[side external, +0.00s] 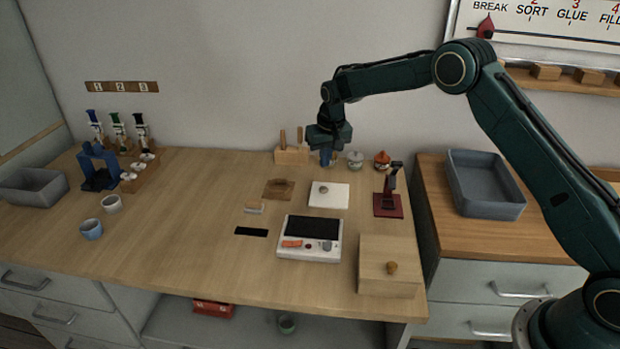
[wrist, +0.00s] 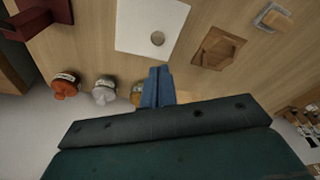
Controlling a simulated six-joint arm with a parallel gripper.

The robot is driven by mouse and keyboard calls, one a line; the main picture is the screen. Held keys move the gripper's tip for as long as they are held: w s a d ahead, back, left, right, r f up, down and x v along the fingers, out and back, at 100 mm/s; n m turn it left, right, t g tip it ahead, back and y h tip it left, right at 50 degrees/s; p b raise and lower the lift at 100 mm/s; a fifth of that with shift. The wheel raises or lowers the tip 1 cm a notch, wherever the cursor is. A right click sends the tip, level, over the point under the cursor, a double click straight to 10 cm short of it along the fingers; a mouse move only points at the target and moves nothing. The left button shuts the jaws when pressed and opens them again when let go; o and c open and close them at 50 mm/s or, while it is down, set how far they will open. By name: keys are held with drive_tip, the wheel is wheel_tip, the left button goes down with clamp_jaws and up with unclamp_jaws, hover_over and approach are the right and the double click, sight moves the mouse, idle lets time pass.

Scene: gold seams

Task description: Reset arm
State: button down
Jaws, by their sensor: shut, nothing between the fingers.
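My gripper (side external: 327,160) hangs at the end of my dark green arm, above the back edge of the wooden table (side external: 180,220) in the side view. Its blue fingers are together and hold nothing. In the wrist view the shut fingers (wrist: 157,84) point toward the table. They partly cover a small jar with a gold-brown top (wrist: 137,94). I cannot tell how high the fingertips are above the table.
Near my gripper stand a tool block (side external: 291,156), a grey-lidded jar (side external: 355,160) and an orange-topped jar (side external: 382,160). A white board (side external: 338,197), a red stand (side external: 388,205) and a wooden box (side external: 388,275) lie nearer the front.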

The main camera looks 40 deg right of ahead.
drive_tip(key=shift+r, duration=0.1)
drive_tip(key=s+a+r+n+t, duration=0.1)
drive_tip(key=s+r, duration=1.7)
drive_tip(key=r, duration=0.3)
drive_tip(key=s+a+n+t, duration=0.1)
drive_tip(key=s+n+t, duration=0.1)
drive_tip(key=s, duration=2.5)
drive_tip(key=shift+s+a+y, duration=0.3)
drive_tip(key=shift+s, duration=0.05)
